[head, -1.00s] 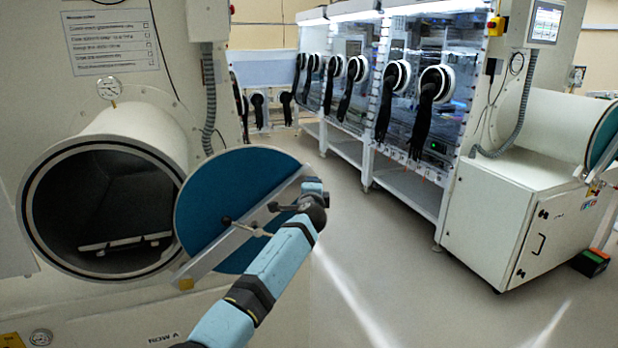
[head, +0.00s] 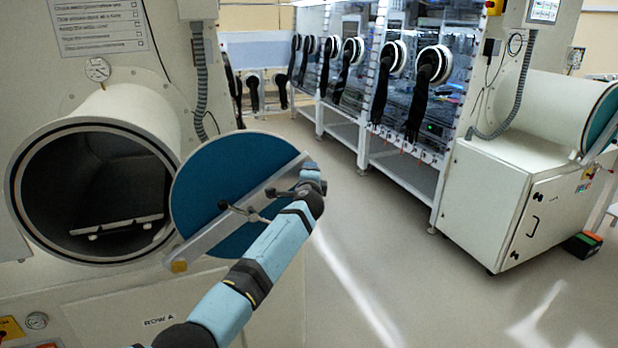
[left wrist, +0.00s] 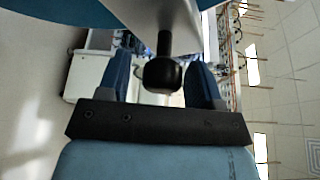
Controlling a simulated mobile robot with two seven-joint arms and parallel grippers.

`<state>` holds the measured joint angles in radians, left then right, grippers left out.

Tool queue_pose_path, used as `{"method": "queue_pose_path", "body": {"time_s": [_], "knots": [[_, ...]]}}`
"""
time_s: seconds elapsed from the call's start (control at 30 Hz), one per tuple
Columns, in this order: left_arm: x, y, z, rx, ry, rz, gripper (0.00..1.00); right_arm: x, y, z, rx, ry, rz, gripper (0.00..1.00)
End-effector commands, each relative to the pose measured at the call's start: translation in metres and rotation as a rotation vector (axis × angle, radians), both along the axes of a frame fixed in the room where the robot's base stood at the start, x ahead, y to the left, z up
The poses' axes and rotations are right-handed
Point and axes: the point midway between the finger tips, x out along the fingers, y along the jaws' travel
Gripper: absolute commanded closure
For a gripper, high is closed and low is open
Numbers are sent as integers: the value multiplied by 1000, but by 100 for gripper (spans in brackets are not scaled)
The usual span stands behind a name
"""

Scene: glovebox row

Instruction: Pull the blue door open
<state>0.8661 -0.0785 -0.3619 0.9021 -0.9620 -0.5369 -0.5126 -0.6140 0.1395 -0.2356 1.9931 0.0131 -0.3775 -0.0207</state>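The blue door (head: 225,180) is a round disc with a grey bar (head: 205,250) across it. It stands swung away from the round port (head: 95,190), whose dark inside shows. My left gripper (head: 312,178) is at the bar's upper right end. In the left wrist view, the two blue fingers of my left gripper (left wrist: 162,72) are apart, on either side of a black knob (left wrist: 163,75), with gaps showing beside it. The knob is on a stem from the bar, which also shows in this view (left wrist: 150,15). My right gripper is out of view.
A tray (head: 118,225) lies inside the port. A gauge (head: 98,69) sits above it. Gloveboxes with black gloves (head: 388,88) stand at the back. A white cabinet (head: 530,215) stands at the right. The floor (head: 400,270) between is clear.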

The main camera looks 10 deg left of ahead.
Motion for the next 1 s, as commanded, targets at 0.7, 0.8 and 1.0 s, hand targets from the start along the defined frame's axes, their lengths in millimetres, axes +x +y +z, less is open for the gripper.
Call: {"method": "queue_pose_path", "body": {"time_s": [0.7, 0.8, 1.0], "knots": [[-88, -14, 2, -2, 0, -2, 41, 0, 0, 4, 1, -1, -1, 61], [-107, -17, 2, -2, 0, -1, 41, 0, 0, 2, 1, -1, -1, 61], [-131, -21, 4, -1, 0, 0, 41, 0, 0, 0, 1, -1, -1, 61]]}}
